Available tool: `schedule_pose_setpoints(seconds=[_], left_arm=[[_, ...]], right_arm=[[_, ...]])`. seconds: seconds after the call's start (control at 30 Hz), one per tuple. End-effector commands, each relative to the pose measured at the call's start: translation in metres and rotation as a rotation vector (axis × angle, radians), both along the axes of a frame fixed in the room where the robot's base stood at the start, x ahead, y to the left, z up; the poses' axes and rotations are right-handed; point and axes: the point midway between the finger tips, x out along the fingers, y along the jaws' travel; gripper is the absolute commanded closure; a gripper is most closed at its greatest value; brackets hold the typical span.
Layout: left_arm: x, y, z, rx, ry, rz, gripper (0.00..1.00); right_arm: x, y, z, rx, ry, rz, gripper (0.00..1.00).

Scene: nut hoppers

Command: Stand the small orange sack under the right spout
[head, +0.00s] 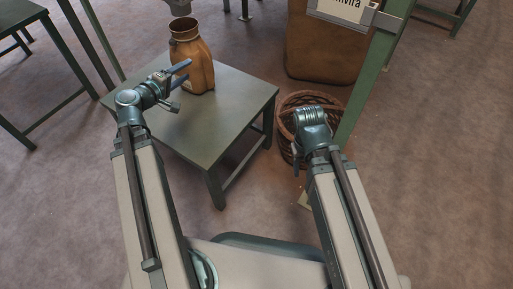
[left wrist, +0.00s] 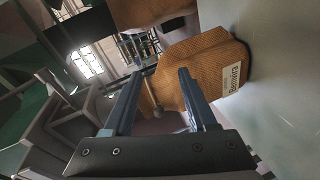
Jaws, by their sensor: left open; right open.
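The small orange sack (head: 200,70) stands upright, open mouth up, on a green table (head: 245,95). In the left wrist view the sack (left wrist: 195,62) lies sideways in the picture and bears a white label. A grey spout-like part (head: 180,6) shows at the top edge, above and slightly left of the sack's mouth; the rest is cut off. My left gripper (head: 186,72) is open, its fingers pointing at the sack; I cannot tell whether they touch it. The fingers also show in the left wrist view (left wrist: 161,70). My right gripper (head: 297,166) is open, pointing down over a basket, and partly hidden.
A wicker basket (head: 283,108) is on the floor right of the table. A large brown sack (head: 320,60) stands behind it, near a white sign (head: 340,9) and a green post (head: 366,85). Another green frame (head: 60,110) is at left. The floor at right is clear.

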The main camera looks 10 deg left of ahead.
Motion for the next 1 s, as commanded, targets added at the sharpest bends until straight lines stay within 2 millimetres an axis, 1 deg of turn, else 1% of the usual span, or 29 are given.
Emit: schedule_pose_setpoints(seconds=[0.03, 0.07, 0.1, 0.17, 0.2, 0.27, 0.3, 0.37, 0.4, 0.5, 0.6, 0.7, 0.83, 1.0], left_arm=[[0.004, -0.045, -0.016, 0.06, 0.059, -0.111, 0.43], [0.003, -0.069, -0.026, 0.1, 0.096, -0.176, 0.43], [0.0, -0.1, -0.041, 0.157, 0.147, -0.261, 0.43], [-0.009, -0.141, -0.062, 0.242, 0.223, -0.384, 0.43], [-0.017, -0.166, -0.076, 0.302, 0.274, -0.464, 0.43], [-0.033, -0.199, -0.096, 0.395, 0.348, -0.577, 0.43], [-0.045, -0.217, -0.108, 0.459, 0.398, -0.65, 0.43], [-0.064, -0.242, -0.126, 0.559, 0.471, -0.752, 0.43], [-0.077, -0.255, -0.136, 0.627, 0.519, -0.816, 0.43], [-0.109, -0.277, -0.156, 0.803, 0.634, -0.951, 0.43], [-0.136, -0.288, -0.167, 0.969, 0.731, -1.046, 0.43], [-0.154, -0.292, -0.171, 1.106, 0.808, -1.103, 0.43], [-0.168, -0.293, -0.171, 1.226, 0.869, -1.136, 0.43], [-0.173, -0.292, -0.17, 1.282, 0.899, -1.144, 0.43]], right_arm=[[0.0, 0.0, 0.0, 0.0, 0.0, 0.0, 0.5], [0.0, 0.0, 0.0, 0.0, 0.0, 0.0, 0.5], [0.0, 0.0, 0.0, 0.0, 0.0, 0.0, 0.5], [0.0, 0.0, 0.0, 0.0, 0.0, 0.0, 0.5], [0.0, 0.0, 0.0, 0.0, 0.0, 0.0, 0.5], [0.0, 0.0, 0.0, 0.0, 0.0, 0.0, 0.5], [0.0, 0.0, 0.0, 0.0, 0.0, 0.0, 0.5], [0.0, 0.0, 0.0, 0.0, 0.0, 0.0, 0.5], [0.0, 0.0, 0.0, 0.0, 0.0, 0.0, 0.5], [0.0, 0.0, 0.0, 0.0, 0.0, 0.0, 0.5], [0.0, 0.0, 0.0, 0.0, 0.0, 0.0, 0.5], [0.0, 0.0, 0.0, 0.0, 0.0, 0.0, 0.5], [0.0, 0.0, 0.0, 0.0, 0.0, 0.0, 0.5], [0.0, 0.0, 0.0, 0.0, 0.0, 0.0, 0.5]])
